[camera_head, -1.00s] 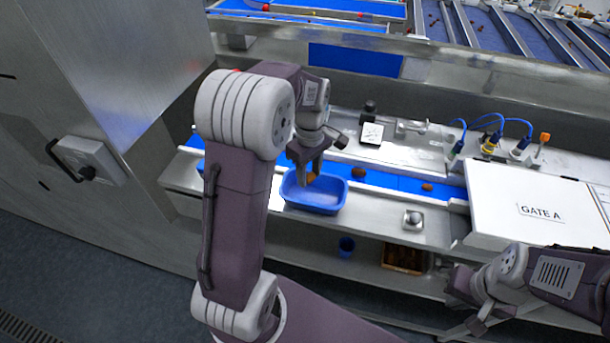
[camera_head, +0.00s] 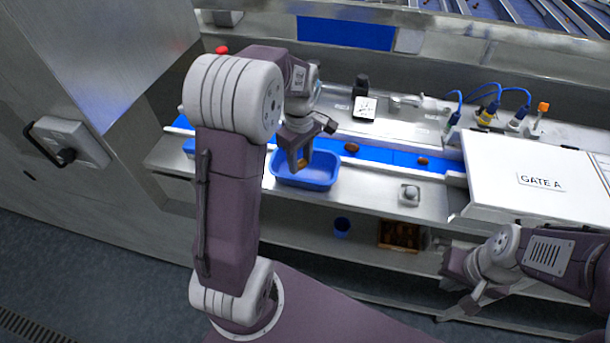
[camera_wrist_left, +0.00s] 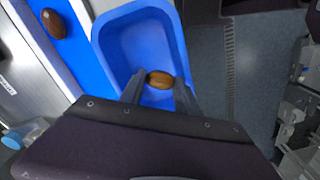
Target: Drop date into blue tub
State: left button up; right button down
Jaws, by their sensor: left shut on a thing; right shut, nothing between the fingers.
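The blue tub (camera_head: 322,181) stands on the steel bench in front of the blue belt; it fills the middle of the left wrist view (camera_wrist_left: 176,48). My left gripper (camera_head: 301,164) is over the tub, pointing down, shut on a brown date (camera_wrist_left: 160,80). The date sits between the fingertips with the tub behind it. In the head view the date (camera_head: 302,162) is small and partly covered by the fingers. I cannot tell how high above the tub floor it is. My right gripper (camera_head: 450,312) is shut and empty, low at the right, away from the tub.
Other dates (camera_head: 351,148) (camera_head: 423,161) lie on the blue belt (camera_head: 388,157) behind the tub. A white panel marked GATE A (camera_head: 530,200) is at the right. A small knob block (camera_head: 409,194) sits on the bench. A blue cup (camera_head: 342,227) and a crate of dates (camera_head: 400,237) stand on the lower shelf.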

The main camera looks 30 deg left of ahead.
pick_arm(q)
jog(key=o, duration=0.7)
jog(key=shift+c, duration=0.2)
jog(key=o, duration=0.3)
jog(key=shift+s+a, duration=0.1)
jog(key=shift+a, duration=0.05)
jog(key=shift+r, duration=0.3)
notch_tip(320, 180, up, 9)
jog(key=shift+f+b, duration=0.2)
jog(key=shift+b, duration=0.6)
